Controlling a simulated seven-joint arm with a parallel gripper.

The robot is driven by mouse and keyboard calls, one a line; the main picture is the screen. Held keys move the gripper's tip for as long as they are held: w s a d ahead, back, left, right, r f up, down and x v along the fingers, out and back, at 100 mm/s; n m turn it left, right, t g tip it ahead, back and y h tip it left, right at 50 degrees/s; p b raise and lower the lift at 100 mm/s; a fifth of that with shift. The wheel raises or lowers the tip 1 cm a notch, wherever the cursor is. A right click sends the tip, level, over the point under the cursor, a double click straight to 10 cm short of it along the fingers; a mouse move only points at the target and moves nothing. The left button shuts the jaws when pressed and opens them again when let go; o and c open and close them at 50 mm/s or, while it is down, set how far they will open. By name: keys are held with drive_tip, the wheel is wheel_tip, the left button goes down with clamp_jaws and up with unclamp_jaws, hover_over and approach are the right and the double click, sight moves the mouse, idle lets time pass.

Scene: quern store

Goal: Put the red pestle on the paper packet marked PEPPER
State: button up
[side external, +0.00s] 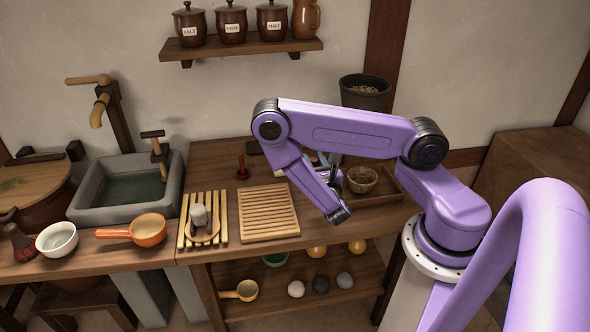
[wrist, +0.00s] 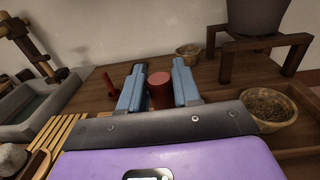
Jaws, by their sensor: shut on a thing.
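My gripper (wrist: 158,88) is shut on a brick-red cylinder (wrist: 160,91), seen between its blue fingers in the wrist view. In the side view my arm hides most of the gripper and the cylinder. A smaller red upright piece with a wider foot (side external: 241,168) stands on the table behind the slatted board; it also shows left of my fingers in the wrist view (wrist: 109,82). I cannot tell for sure which of these two red things is the pestle. I can make out no packet marked PEPPER in either view.
A slatted board (side external: 268,212) and a yellow slatted rack (side external: 187,230) lie on the table's front. A woven bowl (side external: 362,179) sits in a wooden tray (side external: 397,190) at right. A stone sink (side external: 92,202) is at left. Lidded jars (side external: 232,22) stand on the wall shelf.

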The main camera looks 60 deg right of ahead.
drive_tip(key=shift+w+d+r+m+g+h, duration=2.85)
drive_tip(key=shift+w+m+g, duration=0.7)
drive_tip(key=shift+g, duration=1.65)
drive_tip(key=shift+m, duration=0.25)
drive_tip(key=shift+w+d+f, duration=0.85)
drive_tip(key=shift+w+f, duration=1.1)
drive_tip(key=shift+f, duration=0.2)
drive_tip(key=shift+w+d+f, duration=0.9)
drive_tip(key=shift+w+f, duration=1.1)
drive_tip(key=shift+f, duration=0.15)
drive_tip(key=shift+w+d+f, duration=0.85)
drive_tip(key=shift+w+f, duration=1.1)
drive_tip(key=shift+f, duration=0.2)
drive_tip(key=shift+f, duration=0.1)
drive_tip(key=o, duration=1)
drive_tip(key=shift+o, duration=0.2)
